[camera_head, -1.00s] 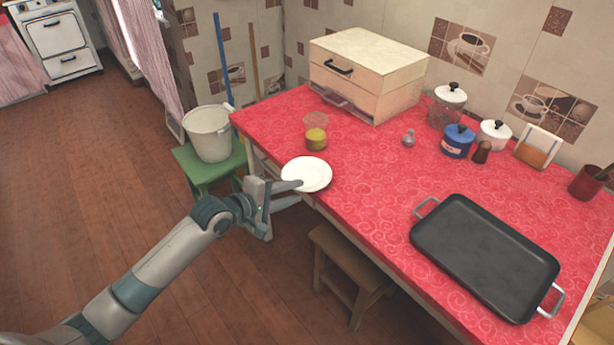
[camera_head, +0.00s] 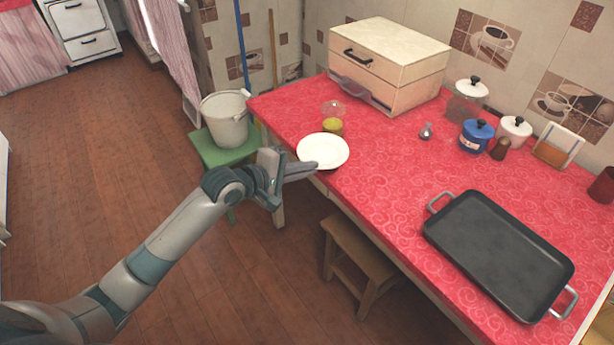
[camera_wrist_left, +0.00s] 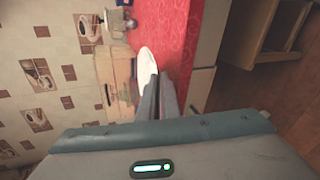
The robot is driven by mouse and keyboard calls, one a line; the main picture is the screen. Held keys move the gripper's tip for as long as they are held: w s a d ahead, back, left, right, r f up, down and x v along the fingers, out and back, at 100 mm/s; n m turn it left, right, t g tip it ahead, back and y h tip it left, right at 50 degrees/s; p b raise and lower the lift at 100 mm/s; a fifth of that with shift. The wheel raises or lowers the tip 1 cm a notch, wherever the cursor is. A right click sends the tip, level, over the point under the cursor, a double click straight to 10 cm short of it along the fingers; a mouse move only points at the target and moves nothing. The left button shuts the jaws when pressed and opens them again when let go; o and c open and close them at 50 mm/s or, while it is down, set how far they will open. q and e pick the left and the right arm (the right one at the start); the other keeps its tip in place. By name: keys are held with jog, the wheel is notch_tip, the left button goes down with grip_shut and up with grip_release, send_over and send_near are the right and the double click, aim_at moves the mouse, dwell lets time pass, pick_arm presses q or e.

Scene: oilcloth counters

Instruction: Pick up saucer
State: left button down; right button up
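The white saucer (camera_head: 323,149) is at the tips of my left gripper (camera_head: 301,170), near the left front edge of the red table. The fingers are close together on its near rim, and it appears raised a little above the tabletop. In the left wrist view the saucer (camera_wrist_left: 147,62) shows at a steep slant just beyond the fingertips (camera_wrist_left: 160,78). The left finger covers part of its rim. My right gripper is in neither view.
A jar with yellow contents (camera_head: 333,126) stands just behind the saucer, partly hidden by it. A wooden box (camera_head: 388,65), canisters (camera_head: 476,135) and a black tray (camera_head: 498,255) stand on the table (camera_head: 395,170). A bucket (camera_head: 226,125) is left; a stool (camera_head: 355,250) is below.

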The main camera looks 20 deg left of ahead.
pick_arm(q)
jog(key=s+d+r, duration=0.2)
jog(key=d+r, duration=0.4)
jog(key=d, duration=0.5)
jog(key=shift+d+r, duration=0.25)
jog(key=shift+r, duration=0.15)
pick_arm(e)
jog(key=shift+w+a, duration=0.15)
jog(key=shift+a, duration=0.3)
pick_arm(q)
jog(key=shift+s, duration=0.1)
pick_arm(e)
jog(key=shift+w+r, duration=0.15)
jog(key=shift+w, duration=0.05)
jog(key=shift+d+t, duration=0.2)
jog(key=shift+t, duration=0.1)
